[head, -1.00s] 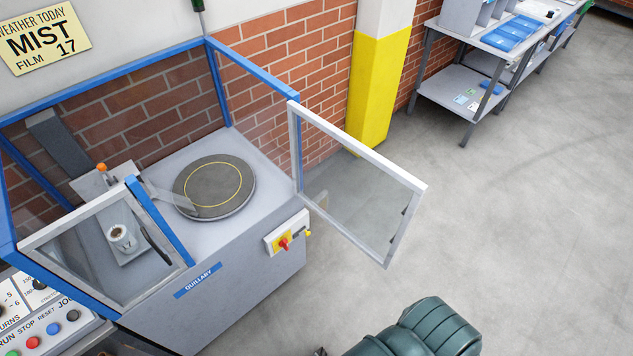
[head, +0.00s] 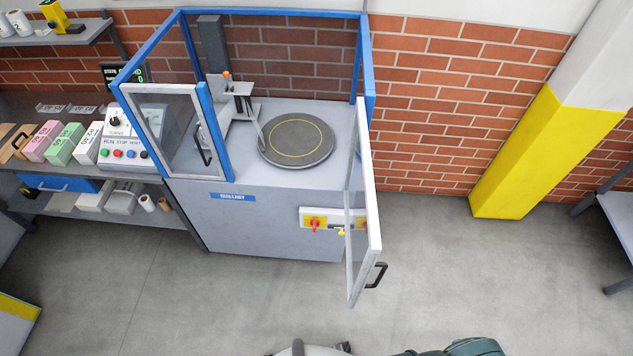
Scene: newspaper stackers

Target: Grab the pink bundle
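The pink bundle (head: 41,142) lies on the grey bench (head: 62,108) at the left. It is a small block with dark print on it, leaning at an angle beside a green bundle (head: 65,144). Its pink top and front faces show. A white bundle (head: 88,143) lies to the right of the green one. Neither gripper can be made out. Only parts of my own body show at the bottom edge, far from the bundles.
A control box (head: 126,138) stands right of the bundles. The wrapping machine (head: 250,225) has a round turntable (head: 296,143) and an open door (head: 364,225) jutting forward. A yellow-based pillar (head: 545,150) stands right. The floor (head: 150,290) before the bench is clear.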

